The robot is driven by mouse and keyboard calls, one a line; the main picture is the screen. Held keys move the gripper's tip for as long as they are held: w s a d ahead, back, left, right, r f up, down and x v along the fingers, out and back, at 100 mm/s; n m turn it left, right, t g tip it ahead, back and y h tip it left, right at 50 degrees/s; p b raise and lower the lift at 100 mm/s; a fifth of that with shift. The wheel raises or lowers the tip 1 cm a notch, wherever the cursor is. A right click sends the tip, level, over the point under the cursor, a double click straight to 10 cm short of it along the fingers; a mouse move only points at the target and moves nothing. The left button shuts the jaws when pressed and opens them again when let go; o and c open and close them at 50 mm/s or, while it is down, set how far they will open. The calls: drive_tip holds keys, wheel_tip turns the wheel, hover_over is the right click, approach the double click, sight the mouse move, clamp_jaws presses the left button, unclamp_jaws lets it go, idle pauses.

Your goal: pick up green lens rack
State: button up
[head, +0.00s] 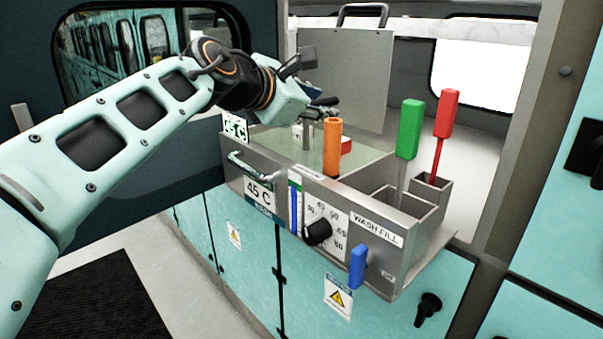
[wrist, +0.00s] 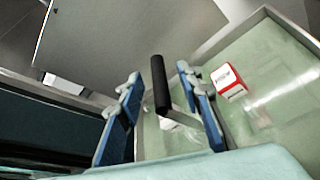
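A green handle (head: 408,128) on a thin stem stands upright in a metal compartment at the right of the bath in the head view. No other part that I can tell as a green lens rack shows; what hangs below this handle is hidden. My gripper (head: 312,108) is over the back of the bath, well left of the green handle. In the wrist view my gripper (wrist: 160,98) has its two blue fingers apart. A black handle (wrist: 160,84) with a pale bracket below it lies between them, with gaps seen on both sides.
The metal bath (head: 385,228) holds greenish liquid. An orange handle (head: 332,147) stands at its front, and a red handle (head: 446,118) stands right of the green one. A red-and-white box (wrist: 229,82) is beside my fingers. A raised grey lid (head: 345,75) stands behind.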

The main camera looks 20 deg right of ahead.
drive_tip(key=shift+x, duration=0.9)
clamp_jaws()
drive_tip(key=shift+r, duration=0.1)
